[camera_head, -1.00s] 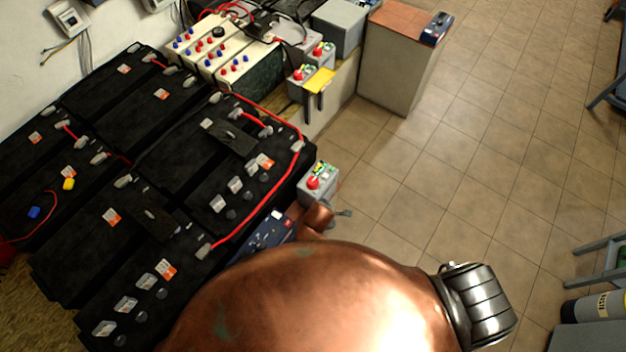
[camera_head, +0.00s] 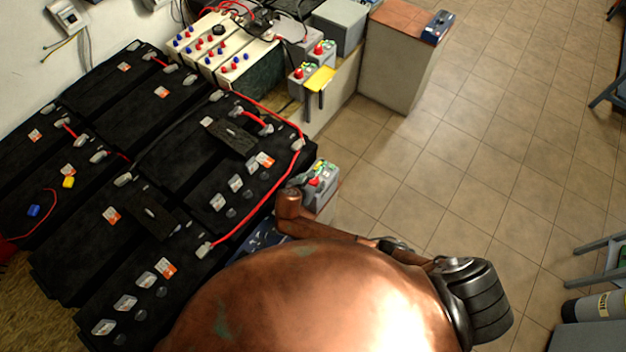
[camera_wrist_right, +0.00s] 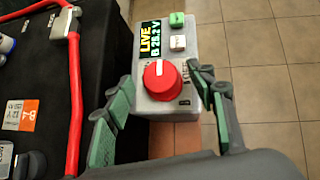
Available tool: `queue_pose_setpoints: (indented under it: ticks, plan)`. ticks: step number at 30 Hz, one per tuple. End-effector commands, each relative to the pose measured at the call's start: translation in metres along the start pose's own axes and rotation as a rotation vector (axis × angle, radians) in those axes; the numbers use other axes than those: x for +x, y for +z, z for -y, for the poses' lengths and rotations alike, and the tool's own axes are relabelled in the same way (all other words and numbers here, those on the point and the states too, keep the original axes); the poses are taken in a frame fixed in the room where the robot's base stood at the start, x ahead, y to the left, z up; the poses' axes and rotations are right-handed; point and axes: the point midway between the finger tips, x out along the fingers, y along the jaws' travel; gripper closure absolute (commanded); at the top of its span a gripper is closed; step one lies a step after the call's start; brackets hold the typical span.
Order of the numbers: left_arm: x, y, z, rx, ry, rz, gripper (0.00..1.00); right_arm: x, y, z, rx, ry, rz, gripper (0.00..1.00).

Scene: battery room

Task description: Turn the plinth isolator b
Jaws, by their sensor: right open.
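The plinth isolator b (camera_head: 325,184) is a grey box with a red knob, beside the right edge of the black batteries. In the right wrist view its red knob (camera_wrist_right: 162,80) has a white mark pointing up, away from my gripper. The box's display (camera_wrist_right: 150,40) reads LIVE and B with a voltage. A green button and a white button sit beside the display. My right gripper (camera_wrist_right: 165,92) is open, with green-padded fingers on either side of the knob, apparently apart from it. In the head view my wrist partly hides the box. My left gripper is not in view.
Black batteries (camera_head: 185,150) with red cables fill the left. Two similar grey boxes with red knobs (camera_head: 299,88) (camera_head: 326,60) stand farther back by a yellow plate (camera_head: 320,79). A plinth with a brown top (camera_head: 403,18) stands behind.

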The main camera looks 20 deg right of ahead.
Motion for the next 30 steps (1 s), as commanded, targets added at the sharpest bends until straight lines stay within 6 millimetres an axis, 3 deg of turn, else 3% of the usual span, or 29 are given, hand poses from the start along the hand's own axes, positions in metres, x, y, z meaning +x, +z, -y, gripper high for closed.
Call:
queue_pose_setpoints:
  ticks: [6, 16, 30]
  plan:
    - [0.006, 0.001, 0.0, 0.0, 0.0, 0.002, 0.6, 0.024, 0.0, 0.0, 0.002, -0.001, 0.0, 0.49]
    - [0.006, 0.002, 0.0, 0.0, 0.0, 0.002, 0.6, 0.027, 0.0, 0.0, 0.004, 0.0, -0.001, 0.49]
    - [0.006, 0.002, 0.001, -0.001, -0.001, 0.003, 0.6, 0.027, 0.0, 0.0, 0.003, 0.0, -0.001, 0.81]
